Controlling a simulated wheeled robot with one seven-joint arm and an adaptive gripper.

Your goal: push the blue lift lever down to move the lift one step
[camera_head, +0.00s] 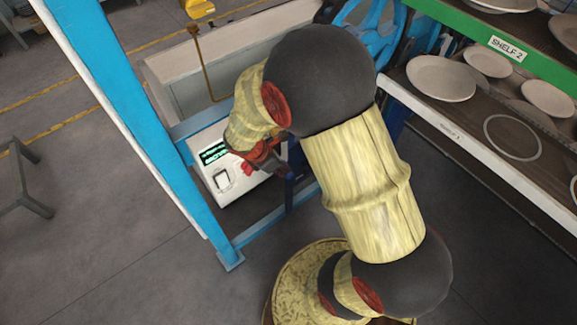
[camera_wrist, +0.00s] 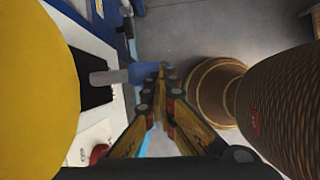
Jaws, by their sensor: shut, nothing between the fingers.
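The blue lift lever (camera_wrist: 141,73) shows in the wrist view as a grey rod with a blue end, reaching out to the right from a dark slot in a white panel. My gripper (camera_wrist: 163,68) is shut and empty, its fingertips right by the lever's blue end. I cannot tell whether they touch it. In the head view my gripper (camera_head: 277,170) is in front of the right side of the white control box (camera_head: 236,200), and the lever is hidden or too small to make out there.
The control box has a green-lit screen (camera_head: 214,152) and a pale square button (camera_head: 222,179). A tall blue post (camera_head: 150,130) stands to its left. At right, a shelf (camera_head: 480,152) holds plates (camera_head: 440,78). A red knob (camera_wrist: 99,153) shows near the panel's lower part in the wrist view.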

